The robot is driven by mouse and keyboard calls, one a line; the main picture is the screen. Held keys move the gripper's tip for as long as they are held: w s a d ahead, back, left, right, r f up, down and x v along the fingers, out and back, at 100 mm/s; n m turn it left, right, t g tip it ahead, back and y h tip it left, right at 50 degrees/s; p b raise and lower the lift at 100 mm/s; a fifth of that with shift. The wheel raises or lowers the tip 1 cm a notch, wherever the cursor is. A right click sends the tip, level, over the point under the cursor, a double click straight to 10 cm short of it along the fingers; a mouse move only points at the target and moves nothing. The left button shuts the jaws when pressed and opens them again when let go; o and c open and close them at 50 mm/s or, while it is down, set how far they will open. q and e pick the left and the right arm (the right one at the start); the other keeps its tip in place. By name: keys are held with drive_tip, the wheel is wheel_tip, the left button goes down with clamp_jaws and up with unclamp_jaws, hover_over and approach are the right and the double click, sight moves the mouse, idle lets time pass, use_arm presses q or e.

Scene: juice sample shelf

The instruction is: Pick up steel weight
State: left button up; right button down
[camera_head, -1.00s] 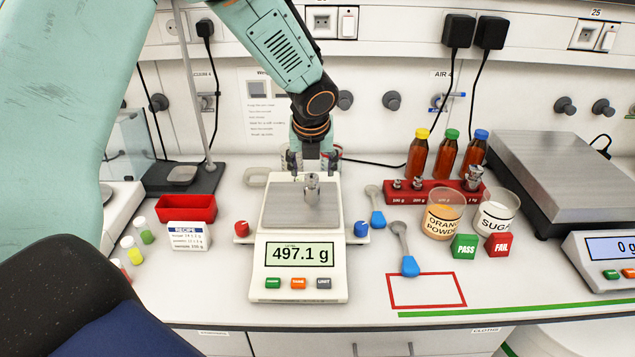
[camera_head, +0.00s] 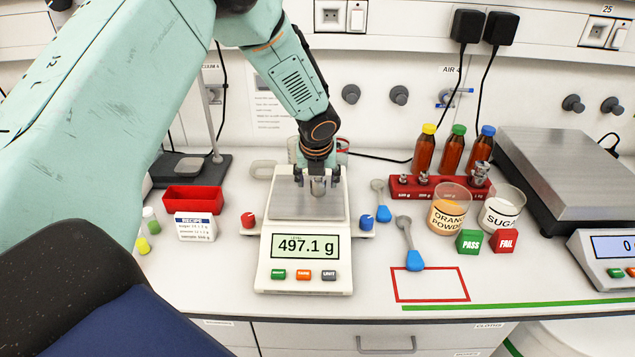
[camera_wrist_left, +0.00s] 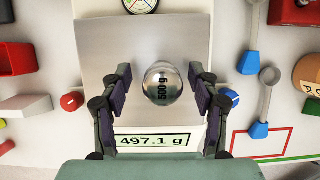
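The steel weight (camera_head: 318,187), marked 500 g, stands on the steel pan (camera_head: 297,211) of the balance (camera_head: 302,264), whose display reads 497.1 g. In the left wrist view the weight (camera_wrist_left: 162,83) sits between the two fingers, with a gap on either side. My left gripper (camera_head: 318,180) is open and reaches down over the pan around the weight; it also shows in the left wrist view (camera_wrist_left: 161,95). The gripper partly hides the weight in the head view. My right gripper is not seen.
A red weight rack (camera_head: 408,191) with several weights stands to the right. The orange powder beaker (camera_head: 447,213), sugar beaker (camera_head: 499,211) and blue-handled scoops (camera_head: 414,260) are nearby. A red tray (camera_head: 194,197) and recipe card (camera_head: 196,228) are left. The red-outlined square (camera_head: 430,285) is empty.

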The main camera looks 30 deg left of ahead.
use_arm(q)
drive_tip(key=shift+c, duration=1.3)
drive_tip(key=shift+w+d+f, duration=0.15)
drive_tip(key=shift+w, duration=0.2)
drive_tip(key=c, duration=0.5)
drive_tip(key=shift+s, duration=0.3)
clamp_jaws()
drive_tip(key=shift+w, duration=0.15)
drive_tip(key=shift+w, duration=0.2)
drive_tip(key=shift+r, duration=0.2)
